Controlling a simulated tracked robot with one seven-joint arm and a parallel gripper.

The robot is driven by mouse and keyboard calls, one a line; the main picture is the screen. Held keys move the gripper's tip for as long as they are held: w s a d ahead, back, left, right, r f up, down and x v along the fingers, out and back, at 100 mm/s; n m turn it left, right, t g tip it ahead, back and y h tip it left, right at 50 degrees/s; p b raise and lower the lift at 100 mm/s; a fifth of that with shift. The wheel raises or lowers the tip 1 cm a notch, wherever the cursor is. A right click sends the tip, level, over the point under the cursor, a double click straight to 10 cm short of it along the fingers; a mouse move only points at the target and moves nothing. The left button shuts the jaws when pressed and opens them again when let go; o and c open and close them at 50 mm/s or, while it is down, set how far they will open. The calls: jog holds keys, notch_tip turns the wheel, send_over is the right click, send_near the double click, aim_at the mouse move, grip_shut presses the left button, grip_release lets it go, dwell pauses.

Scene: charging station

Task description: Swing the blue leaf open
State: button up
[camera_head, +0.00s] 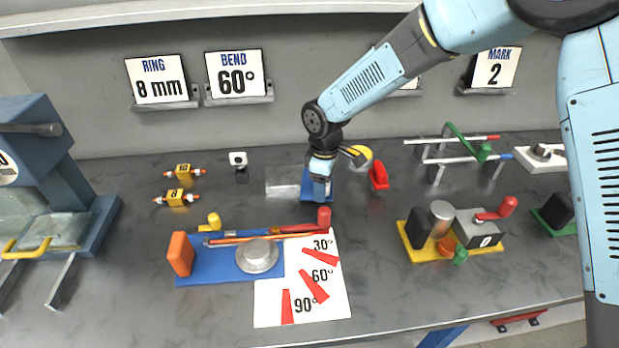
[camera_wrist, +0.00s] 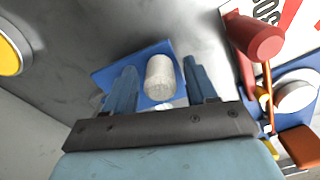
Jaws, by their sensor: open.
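The blue leaf (camera_head: 307,187) is a small blue plate lying on the bench beside a pale grey plate (camera_head: 281,184). It also shows in the wrist view (camera_wrist: 112,74), where a whitish upright cylinder (camera_wrist: 160,76) stands on or over it. My gripper (camera_head: 321,192) is above the blue leaf, pointing down. In the wrist view my gripper (camera_wrist: 159,72) is open, with one finger on each side of the cylinder. I cannot tell whether the fingers touch it. In the head view my gripper hides the cylinder and part of the leaf.
The bending fixture (camera_head: 212,270) with a red-handled lever (camera_head: 324,218) and angle card (camera_head: 330,285) lies in front. A red block (camera_head: 379,175) and a yellow round part (camera_head: 361,155) stand close right. A small black-and-white post (camera_head: 239,166) is left. Bare bench lies between.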

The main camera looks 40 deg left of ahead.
notch_tip(320, 180, up, 14)
jog(key=shift+f, duration=0.15)
dwell(0.5)
dwell(0.4)
